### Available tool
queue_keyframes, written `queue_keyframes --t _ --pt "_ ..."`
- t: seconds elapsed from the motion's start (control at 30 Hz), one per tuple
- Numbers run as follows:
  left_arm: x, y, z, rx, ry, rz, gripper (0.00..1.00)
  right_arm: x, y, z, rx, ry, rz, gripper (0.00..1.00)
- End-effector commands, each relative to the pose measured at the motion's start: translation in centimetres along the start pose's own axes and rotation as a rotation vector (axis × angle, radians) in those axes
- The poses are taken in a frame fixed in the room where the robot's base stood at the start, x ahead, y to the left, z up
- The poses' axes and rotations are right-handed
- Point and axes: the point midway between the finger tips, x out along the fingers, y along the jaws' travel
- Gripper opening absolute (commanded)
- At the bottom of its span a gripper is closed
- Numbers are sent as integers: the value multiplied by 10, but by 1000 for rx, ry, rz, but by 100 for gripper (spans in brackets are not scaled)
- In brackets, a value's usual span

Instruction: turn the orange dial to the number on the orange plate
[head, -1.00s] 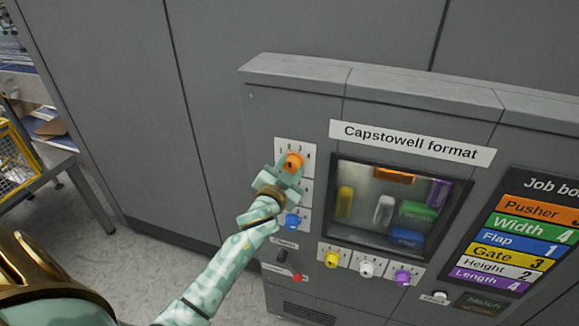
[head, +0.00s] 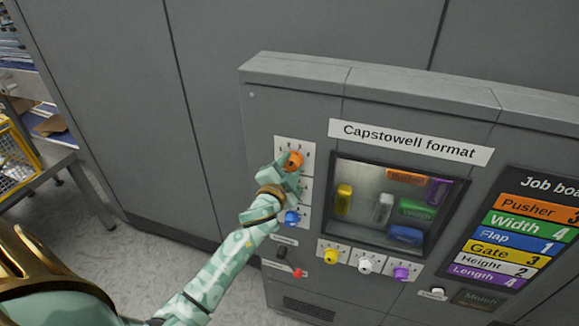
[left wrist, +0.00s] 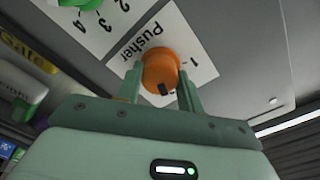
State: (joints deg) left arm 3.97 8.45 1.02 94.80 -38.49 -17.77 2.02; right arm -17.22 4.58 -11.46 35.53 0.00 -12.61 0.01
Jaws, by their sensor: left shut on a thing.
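The orange dial (head: 293,159) is at the upper left of the panel, on a white numbered plate. My left gripper (head: 287,169) is shut on it. In the left wrist view the fingers (left wrist: 159,77) stand on both sides of the orange dial (left wrist: 158,66). That view shows a dark mark on the dial, the word Pusher and a 1 on the white plate; the dial and fingers hide other numbers. The orange plate (head: 537,208) on the job board reads Pusher 3. My right gripper is not in view.
A blue dial (head: 292,218) sits below my left gripper. Yellow (head: 331,257), white (head: 365,266) and purple (head: 401,273) dials line up under the window with coloured blocks. A green dial shows in the left wrist view (left wrist: 78,3). A red knob (head: 298,272) is lower down.

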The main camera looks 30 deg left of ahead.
Motion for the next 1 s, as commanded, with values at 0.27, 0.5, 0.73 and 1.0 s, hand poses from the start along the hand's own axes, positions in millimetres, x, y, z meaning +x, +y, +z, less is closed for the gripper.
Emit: queue_keyframes --t 0.27,0.5,0.73,1.0 --pt "0 0 0 -1 1 1 54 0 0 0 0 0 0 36" --pt "0 0 0 -1 0 0 60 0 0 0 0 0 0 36" --pt "-17 2 1 -1 -1 2 60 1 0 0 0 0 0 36" --pt "-87 2 2 -3 -2 2 60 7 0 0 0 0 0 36"
